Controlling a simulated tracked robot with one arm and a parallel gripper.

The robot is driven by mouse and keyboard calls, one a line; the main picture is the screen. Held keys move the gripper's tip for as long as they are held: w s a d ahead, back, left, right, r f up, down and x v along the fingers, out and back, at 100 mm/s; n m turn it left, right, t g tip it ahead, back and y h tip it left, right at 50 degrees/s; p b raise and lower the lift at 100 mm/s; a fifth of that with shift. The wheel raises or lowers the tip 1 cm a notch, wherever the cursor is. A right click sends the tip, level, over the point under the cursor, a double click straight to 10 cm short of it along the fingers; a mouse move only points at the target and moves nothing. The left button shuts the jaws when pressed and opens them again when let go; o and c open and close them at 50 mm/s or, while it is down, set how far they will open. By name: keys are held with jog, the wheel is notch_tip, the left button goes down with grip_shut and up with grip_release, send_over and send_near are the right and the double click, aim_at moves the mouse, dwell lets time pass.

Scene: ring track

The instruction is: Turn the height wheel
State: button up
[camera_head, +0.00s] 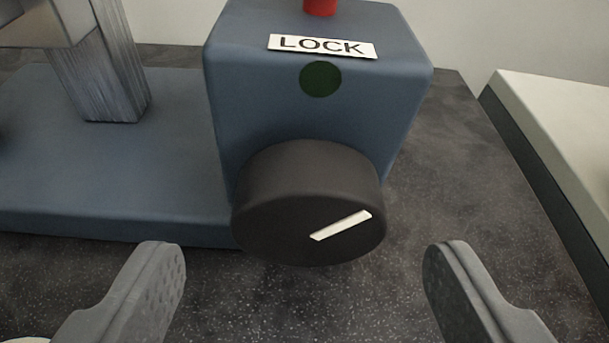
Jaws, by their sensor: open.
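The height wheel (290,223) is a dark round knob on the front of a blue block (320,120). A white mark on its face slants from near the centre up to the right. My gripper (304,275) is open, with one finger at the lower left and one at the lower right. The wheel lies between and beyond the fingertips in the picture, and neither finger appears to touch it.
The block bears a LOCK label (322,46), a dark green disc (320,79) and a red part (320,6) on top. A blue base (150,165) with a grey metal post (103,70) extends left. A pale-topped slab (560,125) stands right. Speckled dark surface lies in front.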

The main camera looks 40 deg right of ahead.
aim_at(303, 239)
jog(key=shift+x, duration=1.9)
jog(key=c, duration=1)
jog(key=shift+a, duration=0.15)
jog(key=shift+o, duration=0.2)
jog(key=shift+b, duration=0.3)
